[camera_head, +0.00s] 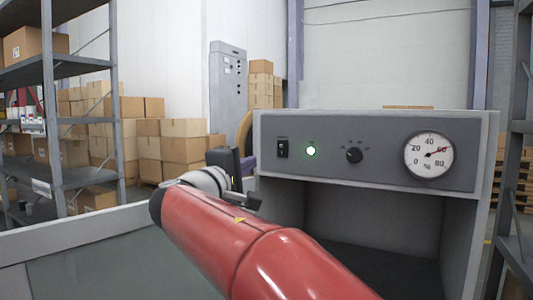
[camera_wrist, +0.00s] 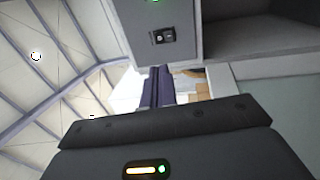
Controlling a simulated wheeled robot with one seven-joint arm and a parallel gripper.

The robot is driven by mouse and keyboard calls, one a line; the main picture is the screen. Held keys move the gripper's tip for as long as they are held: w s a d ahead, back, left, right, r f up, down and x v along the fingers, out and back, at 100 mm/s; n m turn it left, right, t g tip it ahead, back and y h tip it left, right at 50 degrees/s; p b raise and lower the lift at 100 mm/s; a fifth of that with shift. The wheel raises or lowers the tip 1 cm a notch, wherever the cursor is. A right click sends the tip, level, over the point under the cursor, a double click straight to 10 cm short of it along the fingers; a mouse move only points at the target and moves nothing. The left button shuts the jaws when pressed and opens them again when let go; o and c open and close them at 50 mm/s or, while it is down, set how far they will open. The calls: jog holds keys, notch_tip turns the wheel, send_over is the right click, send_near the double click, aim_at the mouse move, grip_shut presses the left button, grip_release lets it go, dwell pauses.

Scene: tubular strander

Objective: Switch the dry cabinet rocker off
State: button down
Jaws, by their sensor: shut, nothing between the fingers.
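The grey dry cabinet (camera_head: 385,122) has a front panel with a small black rocker (camera_head: 282,148) at its left end. A green lamp (camera_head: 311,151) beside the rocker is lit. The rocker (camera_wrist: 163,36) also shows near the top of the wrist view, with the green lamp (camera_wrist: 155,1) at the upper edge. Which way the rocker is tipped is too small to tell. My gripper (camera_head: 247,165) is shut and empty, left of the panel and a little lower than the rocker, apparently apart from it.
A dark knob (camera_head: 354,155) and a round dial gauge (camera_head: 428,156) sit right of the lamp. The cabinet's open compartment (camera_head: 345,223) lies below the panel. Metal shelving (camera_head: 62,68) stands left, with stacked cartons (camera_head: 183,140) and a tall grey cabinet (camera_head: 227,85) behind.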

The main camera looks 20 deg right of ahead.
aim_at(280, 146)
jog(key=p+x, duration=0.3)
jog(key=x, duration=1)
jog(key=shift+r, duration=0.1)
jog(key=shift+w+d, duration=0.25)
jog(key=shift+d, duration=0.05)
